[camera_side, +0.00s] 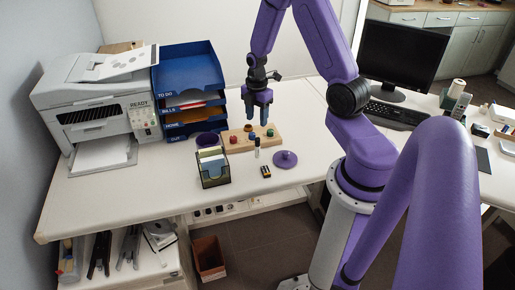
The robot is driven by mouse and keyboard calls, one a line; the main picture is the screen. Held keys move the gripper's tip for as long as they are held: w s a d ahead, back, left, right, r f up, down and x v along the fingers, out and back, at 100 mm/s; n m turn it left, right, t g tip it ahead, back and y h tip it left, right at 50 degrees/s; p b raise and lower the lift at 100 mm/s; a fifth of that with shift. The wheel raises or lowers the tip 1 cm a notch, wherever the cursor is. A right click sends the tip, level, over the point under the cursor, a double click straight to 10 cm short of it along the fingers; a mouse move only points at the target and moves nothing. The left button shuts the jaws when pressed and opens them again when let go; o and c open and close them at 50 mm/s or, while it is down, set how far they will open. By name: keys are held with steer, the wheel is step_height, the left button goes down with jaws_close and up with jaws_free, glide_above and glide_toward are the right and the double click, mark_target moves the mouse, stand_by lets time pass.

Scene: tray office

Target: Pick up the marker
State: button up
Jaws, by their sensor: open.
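A small upright stick (257,148), pale with a dark upper end, stands at the front edge of a wooden board; it looks like the marker, but it is too small to be sure. My gripper (257,116) points down above the board, above the stick and apart from it. Its two fingers are spread with nothing visible between them.
The wooden board (239,150) holds several coloured pieces. Around it are a purple bowl (208,140), a card holder (214,178), a purple lid (285,160) and small batteries (265,172). A blue tray stack (190,60) and printer (95,100) stand left. The front left desktop is clear.

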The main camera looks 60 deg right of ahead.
mark_target(258, 148)
step_height(258, 148, down, 9)
steer(key=shift+f, duration=0.1)
steer(key=shift+s+a+f, duration=0.1)
steer(key=shift+f, duration=1.2)
steer(key=shift+s+f, duration=0.1)
steer(key=shift+f, duration=1.15)
jaws_close()
